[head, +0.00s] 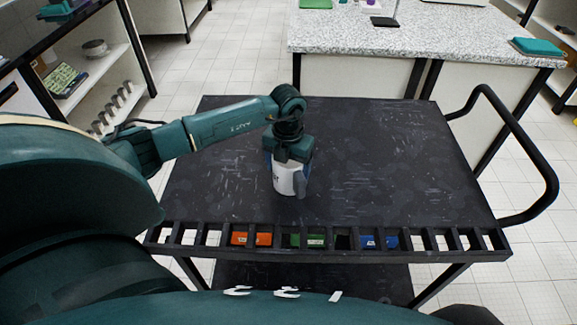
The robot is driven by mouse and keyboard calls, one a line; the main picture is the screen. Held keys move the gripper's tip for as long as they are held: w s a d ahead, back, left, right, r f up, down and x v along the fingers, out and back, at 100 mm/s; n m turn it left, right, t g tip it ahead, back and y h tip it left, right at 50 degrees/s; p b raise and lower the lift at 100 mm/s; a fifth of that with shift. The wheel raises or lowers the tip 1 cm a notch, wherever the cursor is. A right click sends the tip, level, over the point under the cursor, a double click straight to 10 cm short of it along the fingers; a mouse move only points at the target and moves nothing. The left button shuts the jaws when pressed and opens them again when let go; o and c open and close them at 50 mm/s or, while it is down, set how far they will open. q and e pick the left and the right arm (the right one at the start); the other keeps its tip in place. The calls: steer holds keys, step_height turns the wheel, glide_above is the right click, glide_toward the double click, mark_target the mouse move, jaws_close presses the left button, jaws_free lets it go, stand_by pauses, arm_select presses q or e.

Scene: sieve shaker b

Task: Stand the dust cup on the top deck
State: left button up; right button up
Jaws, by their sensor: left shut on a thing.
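The dust cup (283,181) is a white cylinder with a dark label mark and some blue near its top. It stands upright at the middle of the cart's black top deck (390,160), and its base looks to be on or just above the surface. My left gripper (288,172) reaches down from above and is shut on the cup. Its fingers hide the cup's upper part and right side. My right gripper is not in view.
The deck around the cup is bare. A slotted rail (420,240) runs along the near edge, with orange, green and blue items below it. A black handle (548,180) sticks out at right. A speckled counter (420,35) stands behind, and shelves (90,70) stand at left.

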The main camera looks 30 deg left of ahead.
arm_select(q)
steer(key=shift+f, duration=0.4)
steer(key=shift+f, duration=0.2)
steer(key=o, duration=1.1)
steer(key=shift+c, duration=0.2)
steer(key=shift+r, duration=0.1)
